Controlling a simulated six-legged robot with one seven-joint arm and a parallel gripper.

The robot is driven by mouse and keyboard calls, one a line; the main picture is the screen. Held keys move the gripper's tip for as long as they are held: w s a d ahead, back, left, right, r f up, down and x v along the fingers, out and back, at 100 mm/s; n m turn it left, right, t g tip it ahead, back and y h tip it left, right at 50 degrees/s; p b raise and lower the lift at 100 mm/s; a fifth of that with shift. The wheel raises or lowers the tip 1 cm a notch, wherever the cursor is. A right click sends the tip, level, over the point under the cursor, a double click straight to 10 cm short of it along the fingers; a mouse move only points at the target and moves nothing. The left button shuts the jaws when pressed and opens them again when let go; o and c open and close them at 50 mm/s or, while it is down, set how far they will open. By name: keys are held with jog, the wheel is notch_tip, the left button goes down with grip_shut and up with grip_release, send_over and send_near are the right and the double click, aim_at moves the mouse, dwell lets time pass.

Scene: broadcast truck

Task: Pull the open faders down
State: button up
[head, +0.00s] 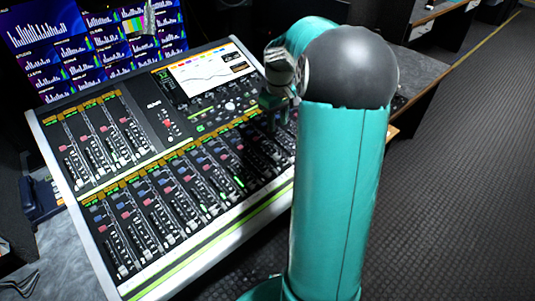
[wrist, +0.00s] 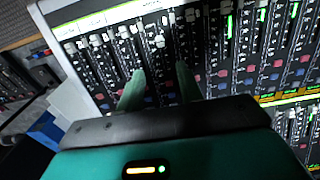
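A sloped mixing console (head: 133,165) fills the left and middle of the head view, with an upper-left fader block (head: 100,140) and a long lower fader row (head: 165,215). Small green lights (head: 239,182) show beside some lower strips. Which faders are open is too small to tell. My gripper (head: 277,103) is over the console's right part, its fingertips hard to make out there. In the wrist view my gripper (wrist: 160,82) has its two green fingers apart over the strips. Pale fader caps (wrist: 159,41) lie beyond the fingertips, near the console's pale edge. I see nothing held.
A lit touchscreen (head: 208,70) is set in the console's upper right. Monitors with blue graphs (head: 45,45) stand behind it. My teal arm hides the console's right end. Dark carpeted floor (head: 460,170) is clear at the right. A blue object (wrist: 42,130) shows beside the console.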

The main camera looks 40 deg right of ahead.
aim_at(276, 155)
notch_tip(276, 155, down, 14)
jog(key=shift+w, duration=0.15)
dwell(0.4)
grip_shut()
